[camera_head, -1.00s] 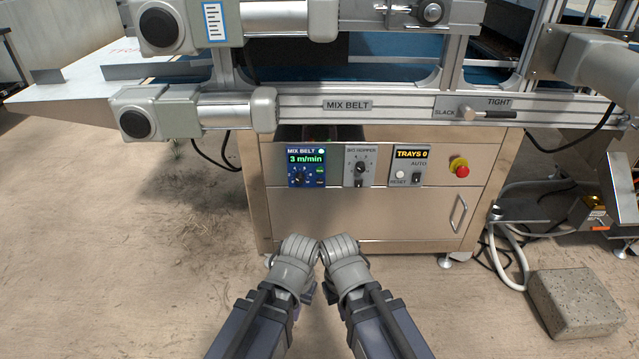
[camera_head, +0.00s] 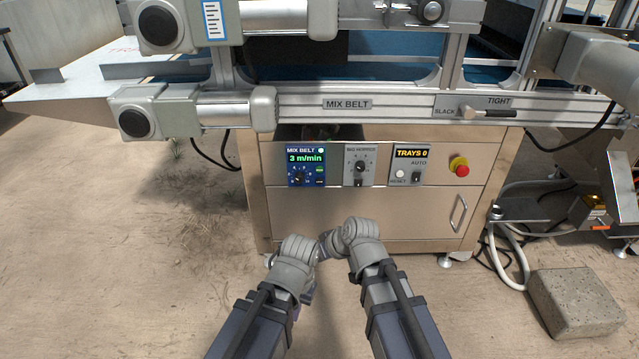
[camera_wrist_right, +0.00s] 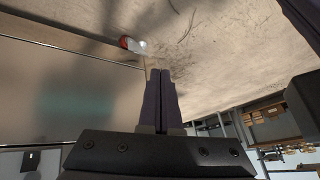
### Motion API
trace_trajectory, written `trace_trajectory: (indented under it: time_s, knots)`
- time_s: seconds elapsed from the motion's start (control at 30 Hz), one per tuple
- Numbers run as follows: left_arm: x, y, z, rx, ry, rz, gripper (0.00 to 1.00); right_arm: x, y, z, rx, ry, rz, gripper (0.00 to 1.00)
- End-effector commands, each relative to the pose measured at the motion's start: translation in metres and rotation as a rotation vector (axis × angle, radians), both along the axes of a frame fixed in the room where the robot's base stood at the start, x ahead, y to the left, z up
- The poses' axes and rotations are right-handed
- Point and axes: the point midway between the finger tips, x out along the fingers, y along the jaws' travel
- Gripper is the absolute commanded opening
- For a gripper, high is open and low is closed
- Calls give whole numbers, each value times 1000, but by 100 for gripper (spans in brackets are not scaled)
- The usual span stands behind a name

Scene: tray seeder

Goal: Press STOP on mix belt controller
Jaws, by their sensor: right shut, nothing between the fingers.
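The mix belt controller (camera_head: 306,166) is a small blue panel at the left of the cabinet front in the head view. It has a lit green display reading 3 m/min, a dark knob and small buttons at its right side. The button lettering is too small to read. My right gripper (camera_wrist_right: 161,76) is shut and empty in the right wrist view, with steel cabinet front to its left and floor beyond. In the head view my right wrist is below the controller and to its right. My left wrist is below the controller; its fingers are mostly hidden.
Beside the controller are a hopper panel (camera_head: 360,166), a tray counter (camera_head: 410,166) and a red emergency button (camera_head: 462,170). A cabinet handle (camera_head: 458,214) sticks out at lower right. Motors and the MIX BELT rail (camera_head: 300,104) overhang above. A concrete block (camera_head: 575,305) lies right.

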Motion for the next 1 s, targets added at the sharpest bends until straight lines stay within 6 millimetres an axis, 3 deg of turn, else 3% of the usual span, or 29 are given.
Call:
trace_trajectory:
  time_s: [0.03,0.1,0.33,0.5,1.0]
  knots:
    - [0,0,-1,0,0,0,0,22,1,10,53,-67,-9,0]
    - [0,0,-2,0,0,0,0,45,1,25,117,-157,-21,0]
    - [0,0,-3,0,0,0,0,94,-11,63,231,-361,-84,0]
    - [0,0,-3,0,0,0,0,107,-19,74,257,-418,-112,0]
    - [0,0,-3,0,0,0,0,111,-19,76,259,-425,-114,0]
